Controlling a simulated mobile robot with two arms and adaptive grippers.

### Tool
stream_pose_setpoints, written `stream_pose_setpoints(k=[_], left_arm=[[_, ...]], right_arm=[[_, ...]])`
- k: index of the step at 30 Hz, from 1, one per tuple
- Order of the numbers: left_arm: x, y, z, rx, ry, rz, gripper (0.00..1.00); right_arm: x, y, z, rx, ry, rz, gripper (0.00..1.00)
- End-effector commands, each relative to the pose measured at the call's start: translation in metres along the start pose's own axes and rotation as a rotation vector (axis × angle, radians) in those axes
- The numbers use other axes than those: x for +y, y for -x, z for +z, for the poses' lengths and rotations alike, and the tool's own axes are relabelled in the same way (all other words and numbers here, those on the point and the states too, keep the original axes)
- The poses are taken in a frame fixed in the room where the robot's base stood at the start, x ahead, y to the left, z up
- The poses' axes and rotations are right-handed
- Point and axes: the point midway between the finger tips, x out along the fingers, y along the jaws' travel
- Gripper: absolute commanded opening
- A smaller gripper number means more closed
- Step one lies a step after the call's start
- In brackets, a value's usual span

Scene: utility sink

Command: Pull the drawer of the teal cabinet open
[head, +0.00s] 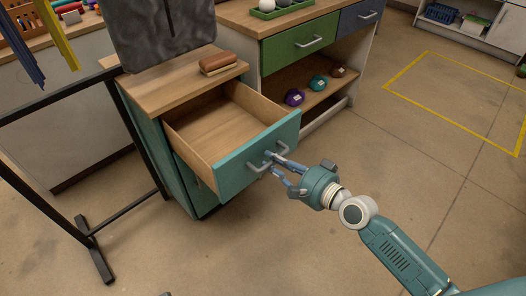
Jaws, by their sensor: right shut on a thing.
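The teal cabinet (180,178) stands left of centre with a wooden top (170,84). Its upper drawer (240,172) is pulled out, and its bare wooden inside shows empty. A metal handle (256,168) sits on the drawer's teal front. My right gripper (273,162) comes in from the lower right and is shut on this handle. My left gripper is not in view.
A brown block-like item (218,64) lies on the cabinet top beside a dark grey panel (160,35). A black metal frame (90,225) stands close on the left. A bench with a green drawer (298,43) is behind. Open floor (400,140) lies to the right.

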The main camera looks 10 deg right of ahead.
Motion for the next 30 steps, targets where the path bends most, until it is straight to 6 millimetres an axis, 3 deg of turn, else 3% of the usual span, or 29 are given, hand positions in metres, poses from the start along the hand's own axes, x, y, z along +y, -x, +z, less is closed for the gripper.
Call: stream_pose_setpoints(k=[6, 17, 18, 20, 30], left_arm=[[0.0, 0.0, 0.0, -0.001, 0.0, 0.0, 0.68], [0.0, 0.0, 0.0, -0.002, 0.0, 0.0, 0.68], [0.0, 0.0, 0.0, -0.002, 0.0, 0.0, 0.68], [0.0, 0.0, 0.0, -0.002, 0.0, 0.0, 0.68], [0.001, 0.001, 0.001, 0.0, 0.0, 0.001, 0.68]], right_arm=[[0.003, 0.014, 0.0, 0.001, 0.0, 0.001, 0.0], [0.003, 0.015, -0.001, 0.001, -0.001, 0.0, 0.0], [0.003, 0.015, -0.001, 0.001, -0.001, 0.0, 0.24], [0.003, 0.015, -0.001, 0.001, 0.0, 0.0, 0.35], [0.004, 0.018, 0.0, 0.001, 0.0, 0.001, 0.35]])
